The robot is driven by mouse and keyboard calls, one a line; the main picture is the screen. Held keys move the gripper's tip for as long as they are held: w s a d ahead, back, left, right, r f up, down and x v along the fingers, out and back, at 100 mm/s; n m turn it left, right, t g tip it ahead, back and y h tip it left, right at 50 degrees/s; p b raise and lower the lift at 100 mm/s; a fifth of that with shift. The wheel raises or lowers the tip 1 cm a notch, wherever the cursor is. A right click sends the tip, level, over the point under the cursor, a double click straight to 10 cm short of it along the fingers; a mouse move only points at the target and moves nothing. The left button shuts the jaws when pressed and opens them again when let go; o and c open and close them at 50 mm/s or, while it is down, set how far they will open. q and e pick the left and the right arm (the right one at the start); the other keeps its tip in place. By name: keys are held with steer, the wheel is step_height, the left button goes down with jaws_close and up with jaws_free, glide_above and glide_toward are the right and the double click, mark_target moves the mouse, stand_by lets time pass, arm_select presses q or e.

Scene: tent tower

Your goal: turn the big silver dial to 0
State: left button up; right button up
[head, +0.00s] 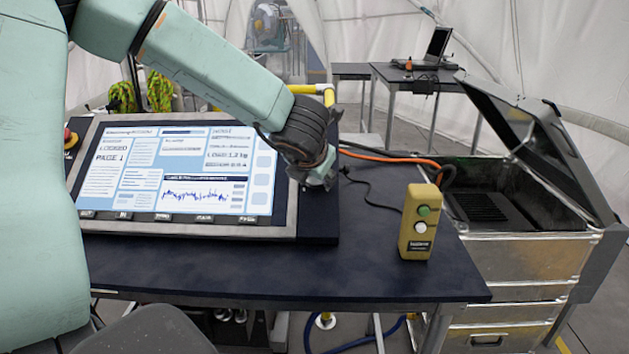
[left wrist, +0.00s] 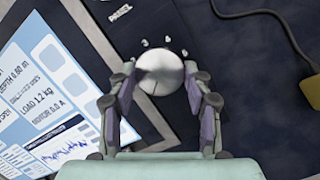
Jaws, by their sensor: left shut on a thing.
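The big silver dial (left wrist: 160,70) is a round, pale knob on a dark panel in the left wrist view. A thin dark line runs on its lower part, toward the gripper's palm. Small white marks sit beyond its upper edge and are too small to read surely. My left gripper (left wrist: 162,84) is shut on the dial, with one finger on each side. In the head view my left gripper (head: 318,178) reaches down to the panel just right of the screen and hides the dial. My right gripper is not in view.
A lit screen (head: 170,172) stands left of the gripper on the dark table (head: 300,268). A yellow button box (head: 418,222) stands at the right, with an orange cable (head: 395,160) behind it. An open metal case (head: 525,250) is further right. The table front is clear.

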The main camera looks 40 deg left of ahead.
arm_select(q)
steer(key=shift+s+d+f+n, duration=0.1)
steer(key=shift+f+n, duration=0.1)
steer(key=shift+n, duration=0.2)
steer(key=o, duration=0.8)
steer(key=shift+c, duration=0.2)
steer(key=o, duration=0.4)
steer(key=shift+r, duration=0.1)
